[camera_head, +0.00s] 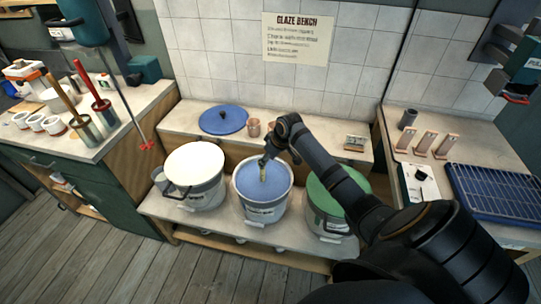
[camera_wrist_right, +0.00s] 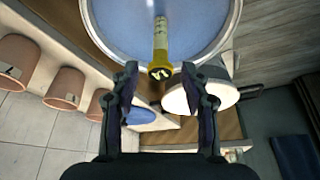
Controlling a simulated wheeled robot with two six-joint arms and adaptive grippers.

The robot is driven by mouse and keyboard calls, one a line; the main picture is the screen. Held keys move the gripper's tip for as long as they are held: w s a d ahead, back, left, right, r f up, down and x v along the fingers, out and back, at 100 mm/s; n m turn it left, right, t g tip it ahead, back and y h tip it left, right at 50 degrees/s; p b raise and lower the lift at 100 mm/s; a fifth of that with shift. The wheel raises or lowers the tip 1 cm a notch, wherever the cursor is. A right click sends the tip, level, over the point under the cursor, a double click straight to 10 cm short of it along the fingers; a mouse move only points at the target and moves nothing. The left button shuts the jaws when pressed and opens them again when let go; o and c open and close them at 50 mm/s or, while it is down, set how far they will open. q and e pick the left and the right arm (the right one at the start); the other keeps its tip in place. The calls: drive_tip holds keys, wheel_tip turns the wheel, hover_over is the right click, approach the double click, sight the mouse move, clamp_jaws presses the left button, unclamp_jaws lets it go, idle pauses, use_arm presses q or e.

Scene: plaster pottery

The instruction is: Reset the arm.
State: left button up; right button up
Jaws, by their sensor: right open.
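My right gripper (camera_head: 268,158) is over the middle bucket of blue glaze (camera_head: 243,196). It is open and empty, and its two fingers (camera_wrist_right: 160,76) stand apart in the right wrist view. A slim upright tube with a yellow end (camera_wrist_right: 160,50) stands in the blue glaze. Its yellow end shows just ahead of the gap between the fingertips; I see no contact. The tube also shows small under the gripper in the head view (camera_head: 263,177). My right arm reaches in from the lower right. My left gripper is not in view.
A white-topped bucket (camera_head: 196,165) stands left of the blue one, a green-topped bucket (camera_head: 325,205) right, partly behind my arm. A blue lid (camera_head: 222,119) and a small cup (camera_head: 253,128) lie on the back shelf. A blue rack (camera_head: 490,192) is at right.

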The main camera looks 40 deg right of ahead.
drive_tip(key=v, duration=0.4)
drive_tip(key=shift+s+r, duration=0.15)
drive_tip(key=shift+r, duration=0.15)
